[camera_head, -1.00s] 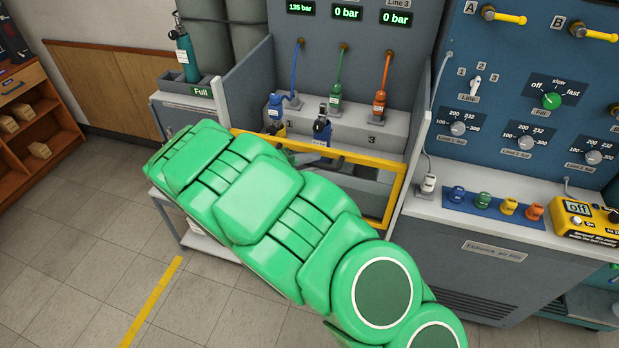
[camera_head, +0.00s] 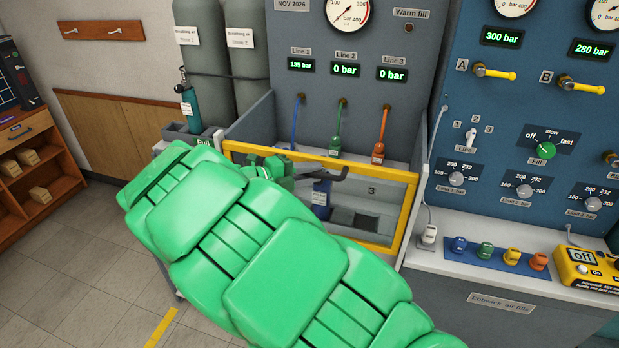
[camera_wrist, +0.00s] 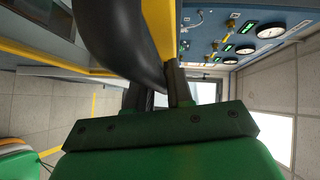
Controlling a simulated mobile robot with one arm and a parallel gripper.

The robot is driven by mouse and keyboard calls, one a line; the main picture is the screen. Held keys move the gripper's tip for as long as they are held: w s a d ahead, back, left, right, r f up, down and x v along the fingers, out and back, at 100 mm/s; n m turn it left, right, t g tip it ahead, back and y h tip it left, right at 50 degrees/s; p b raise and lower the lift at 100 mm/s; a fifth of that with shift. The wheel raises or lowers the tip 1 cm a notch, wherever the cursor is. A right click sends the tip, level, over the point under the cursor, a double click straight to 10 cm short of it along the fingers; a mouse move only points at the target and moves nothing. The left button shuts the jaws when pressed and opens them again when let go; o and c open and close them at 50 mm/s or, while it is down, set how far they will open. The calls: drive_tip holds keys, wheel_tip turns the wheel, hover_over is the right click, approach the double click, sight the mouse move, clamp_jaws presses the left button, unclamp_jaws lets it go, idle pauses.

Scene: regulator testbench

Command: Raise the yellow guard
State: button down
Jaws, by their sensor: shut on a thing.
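The yellow guard (camera_head: 409,215) is a rectangular yellow frame across the front of the filling bay. Its top bar crosses in front of the bay's back shelf in the head view, and its lower left part is hidden behind my green arm. A dark handle (camera_head: 335,172) is on the guard near its top bar. My gripper (camera_wrist: 157,92) is shut on this handle. In the wrist view the dark handle (camera_wrist: 112,48) curves large in front of the fingers, with the yellow bar (camera_wrist: 160,25) beside it.
A blue cylinder valve (camera_head: 321,198) shows inside the bay behind the guard. To the right is the blue control panel (camera_head: 500,110) above a counter with coloured caps. A small teal cylinder (camera_head: 188,105) stands at the left. Open floor lies at lower left.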

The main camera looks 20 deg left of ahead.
drive_tip(key=shift+a+r, duration=0.1)
drive_tip(key=shift+r, duration=0.25)
drive_tip(key=c, duration=1.4)
unclamp_jaws()
drive_tip(key=o, duration=0.3)
drive_tip(key=shift+f, duration=0.1)
drive_tip(key=v, duration=0.7)
drive_tip(key=shift+s+a, duration=0.25)
drive_tip(key=shift+s, duration=0.05)
